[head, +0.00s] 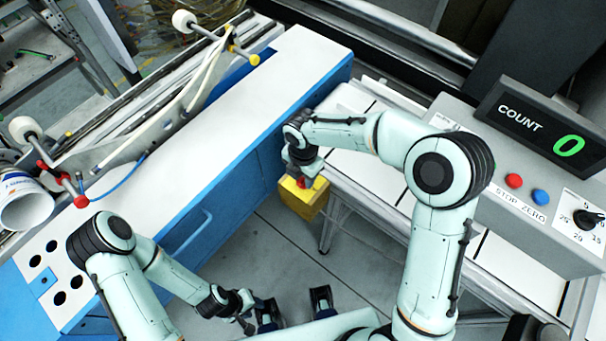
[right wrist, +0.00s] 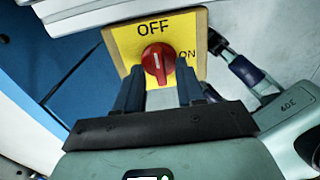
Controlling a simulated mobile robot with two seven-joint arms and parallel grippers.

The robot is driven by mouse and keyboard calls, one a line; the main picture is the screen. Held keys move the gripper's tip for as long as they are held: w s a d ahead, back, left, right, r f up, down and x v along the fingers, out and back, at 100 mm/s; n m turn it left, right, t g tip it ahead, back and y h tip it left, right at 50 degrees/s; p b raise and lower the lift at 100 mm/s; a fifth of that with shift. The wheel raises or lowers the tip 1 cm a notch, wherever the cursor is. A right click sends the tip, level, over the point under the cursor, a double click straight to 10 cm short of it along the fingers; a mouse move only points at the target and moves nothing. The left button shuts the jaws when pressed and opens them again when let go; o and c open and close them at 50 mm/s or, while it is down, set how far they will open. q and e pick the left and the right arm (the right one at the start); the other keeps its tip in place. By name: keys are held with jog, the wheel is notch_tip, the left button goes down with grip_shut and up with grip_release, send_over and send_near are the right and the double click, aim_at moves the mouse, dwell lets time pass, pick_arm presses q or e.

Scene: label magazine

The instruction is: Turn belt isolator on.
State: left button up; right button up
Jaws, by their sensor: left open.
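The belt isolator is a yellow plate (right wrist: 124,42) on a box, lettered OFF at the top and ON at the right. Its red knob (right wrist: 158,64) has a white mark pointing up, toward OFF. In the head view the yellow box (head: 303,201) stands by the conveyor's end. My right gripper (head: 303,179) is over it. In the right wrist view its two fingers (right wrist: 160,70) are apart, one on each side of the knob; I cannot tell whether they touch it. My left gripper (head: 295,309) is open and empty, low in the middle.
A blue cabinet with a white top (head: 255,105) lies left of the isolator. A grey counter box (head: 520,165) showing 0, with red and blue buttons and a dial, is at the right. Grey floor (head: 275,250) is clear between my arms.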

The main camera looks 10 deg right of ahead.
grip_shut()
jog(key=shift+m, duration=0.4)
jog(key=m, duration=0.3)
jog(key=shift+m, duration=0.3)
jog(key=m, duration=0.4)
jog(key=shift+w+m+b, duration=0.15)
jog(key=shift+m+b, duration=0.15)
jog(key=m, duration=0.4)
jog(key=shift+w+m+b, duration=0.1)
jog(key=shift+m+b, duration=0.2)
jog(key=shift+m, duration=2.2)
